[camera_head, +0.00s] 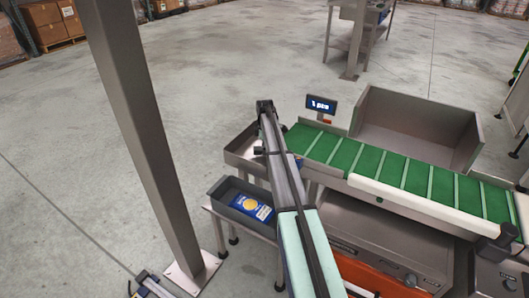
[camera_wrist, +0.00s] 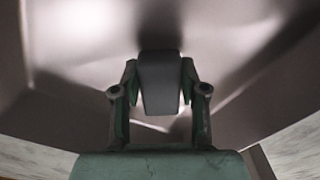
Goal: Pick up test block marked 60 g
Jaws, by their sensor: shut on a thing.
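A dark grey block (camera_wrist: 160,88) stands between the two fingers of my gripper (camera_wrist: 159,82) in the wrist view. My gripper is shut on it, with one finger against each side. No weight marking shows on the block's visible face, so I cannot read whether it is the 60 g one. Behind it are blurred, shiny metal surfaces, and I cannot tell whether the block touches them. In the head view my arm covers the area by the steel tray (camera_head: 236,157), and the block is not visible there.
A grey bin (camera_head: 215,190) with a blue and yellow packet (camera_head: 252,207) stands left of my arm. A green-belted conveyor (camera_head: 340,150), a display (camera_head: 321,104) and a large steel bin (camera_head: 415,115) are on the right. A steel post (camera_head: 140,120) rises at left. Open floor lies beyond.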

